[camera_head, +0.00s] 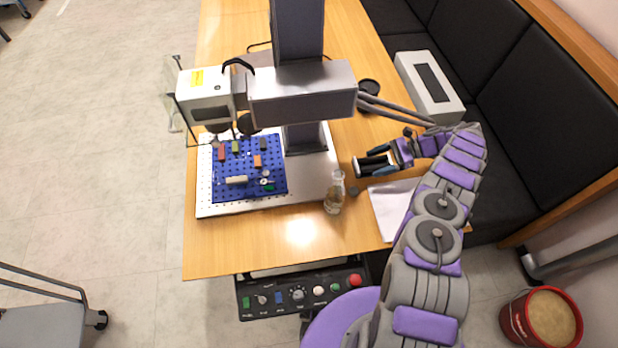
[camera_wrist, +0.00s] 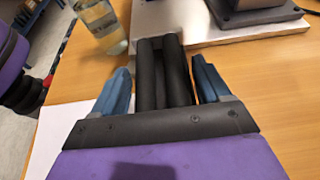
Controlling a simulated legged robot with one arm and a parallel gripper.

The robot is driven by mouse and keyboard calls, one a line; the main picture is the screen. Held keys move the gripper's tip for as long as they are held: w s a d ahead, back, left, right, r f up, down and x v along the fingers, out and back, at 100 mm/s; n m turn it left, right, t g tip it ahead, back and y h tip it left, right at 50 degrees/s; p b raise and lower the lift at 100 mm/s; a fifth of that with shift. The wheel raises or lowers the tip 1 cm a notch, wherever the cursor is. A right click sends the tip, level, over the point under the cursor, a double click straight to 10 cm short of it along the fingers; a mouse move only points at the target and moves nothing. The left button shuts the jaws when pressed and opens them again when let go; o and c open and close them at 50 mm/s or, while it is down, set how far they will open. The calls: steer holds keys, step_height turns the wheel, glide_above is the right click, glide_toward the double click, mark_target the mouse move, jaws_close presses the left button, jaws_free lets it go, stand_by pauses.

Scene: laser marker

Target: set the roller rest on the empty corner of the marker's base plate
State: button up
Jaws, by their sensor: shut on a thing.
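My gripper (camera_head: 374,165) is to the right of the marker, above the table. Its blue fingers (camera_wrist: 162,88) are closed on the roller rest (camera_wrist: 165,70), a pair of dark parallel rollers that points away from the wrist. The white base plate (camera_head: 240,210) lies left of my gripper and apart from it, bearing the marker's column and a blue perforated board (camera_head: 265,188). The plate's front right corner looks bare. The near edge of the plate (camera_wrist: 205,30) also shows beyond the rollers in the wrist view. The rest's underside is hidden.
A glass flask (camera_head: 335,195) with yellowish liquid stands close to the plate's front right corner, left of my gripper. White paper (camera_head: 393,205) lies under the arm. Small coloured blocks and a pale cylinder (camera_head: 237,180) sit on the board. The marker head (camera_head: 207,97) overhangs it.

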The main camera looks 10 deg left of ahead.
mark_target(354, 168)
steer(key=s+a, duration=0.1)
steer(key=a, duration=0.5)
steer(key=s+a+b, duration=0.1)
steer(key=s+a, duration=0.1)
steer(key=a, duration=0.4)
steer(key=s+a+b, duration=0.1)
steer(key=s+a, duration=0.1)
steer(key=a, duration=0.5)
steer(key=shift+f, duration=0.1)
steer(key=f, duration=0.1)
steer(key=f+b, duration=0.1)
steer(key=f, duration=0.1)
steer(key=shift+d+f, duration=0.2)
steer(key=shift+f, duration=0.05)
steer(key=o, duration=1.5)
steer(key=shift+r, duration=0.1)
steer(key=p+v, duration=0.2)
steer(key=v, duration=1)
